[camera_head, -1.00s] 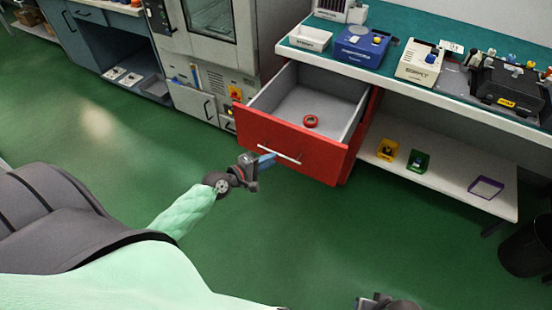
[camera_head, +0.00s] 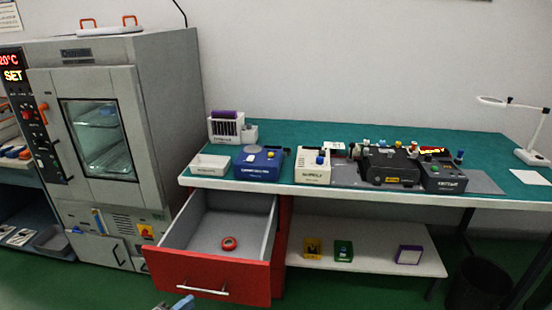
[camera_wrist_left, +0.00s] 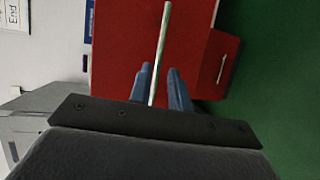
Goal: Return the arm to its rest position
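The red drawer (camera_head: 205,275) stands pulled out below the bench, with a red ring-shaped roll (camera_head: 229,243) inside on its grey floor. Its pale bar handle (camera_head: 203,290) is on the front. My left gripper (camera_head: 178,303) shows only by its blue fingertips at the bottom edge, just in front of and below the handle. In the left wrist view, my left gripper (camera_wrist_left: 160,85) has its two blue fingers apart, facing the red drawer front (camera_wrist_left: 120,45). The handle (camera_wrist_left: 160,50) lines up between them, with gaps on both sides. My right gripper is out of view.
A grey oven cabinet (camera_head: 160,100) stands left of the drawer. The green-topped bench (camera_head: 300,130) holds several devices, and a white shelf (camera_head: 380,258) with small bins is below. A black waste bin (camera_head: 478,285) stands at the right.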

